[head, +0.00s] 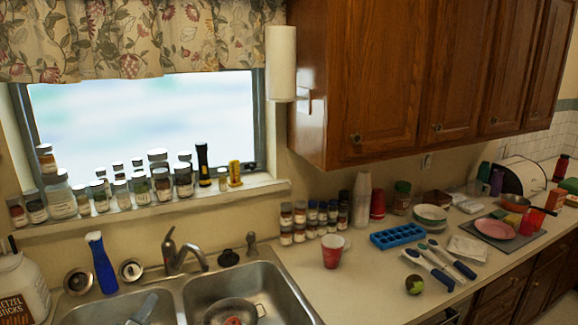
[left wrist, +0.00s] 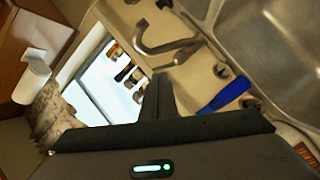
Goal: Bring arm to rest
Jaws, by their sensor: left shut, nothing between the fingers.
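My left gripper (left wrist: 160,80) shows in the left wrist view as dark fingers, pressed together with nothing between them. Its dark body fills the bottom of that view. The fingers point toward the window sill and the faucet (left wrist: 165,38), apart from anything I can make out. I cannot make out either gripper clearly in the head view, and my right gripper is not in view.
The double sink (head: 235,290) holds a pan (head: 232,312). A blue bottle (head: 101,264) and the faucet (head: 172,255) stand behind it. Jars crowd the sill. A red cup (head: 332,252), blue tray (head: 397,236) and utensils clutter the right counter.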

